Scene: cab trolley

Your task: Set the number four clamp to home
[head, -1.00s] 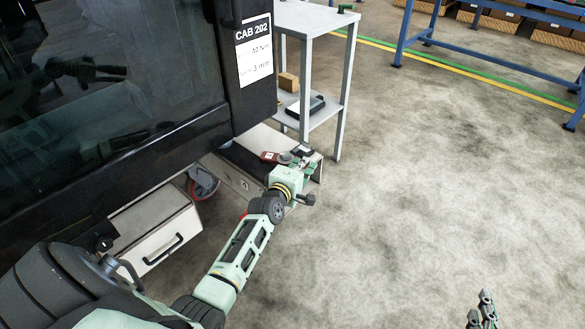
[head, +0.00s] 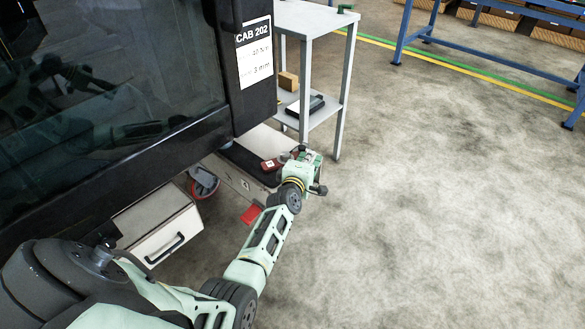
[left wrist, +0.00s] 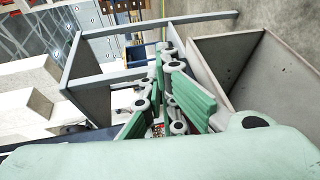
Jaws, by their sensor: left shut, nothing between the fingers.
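My left gripper (head: 303,156) is at the outer end of the low trolley ledge (head: 243,160), under the cab's lower corner. It is shut with nothing between its fingers; its green-padded fingers fill the middle of the left wrist view (left wrist: 165,95). A red handle-like part (head: 272,165) lies on the ledge just left of the gripper. A second red piece (head: 252,214) shows lower down, beside my left forearm. I cannot read a number on either, so I cannot tell which is the number four clamp. The gripper hides the ledge's end. My right gripper is out of view.
The dark cab (head: 110,80) with its CAB 202 sign (head: 254,50) stands above the ledge. A grey shelf table (head: 312,20) stands close behind the gripper. A white drawer box (head: 160,232) and a caster wheel (head: 204,182) are at left. The floor at right is clear.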

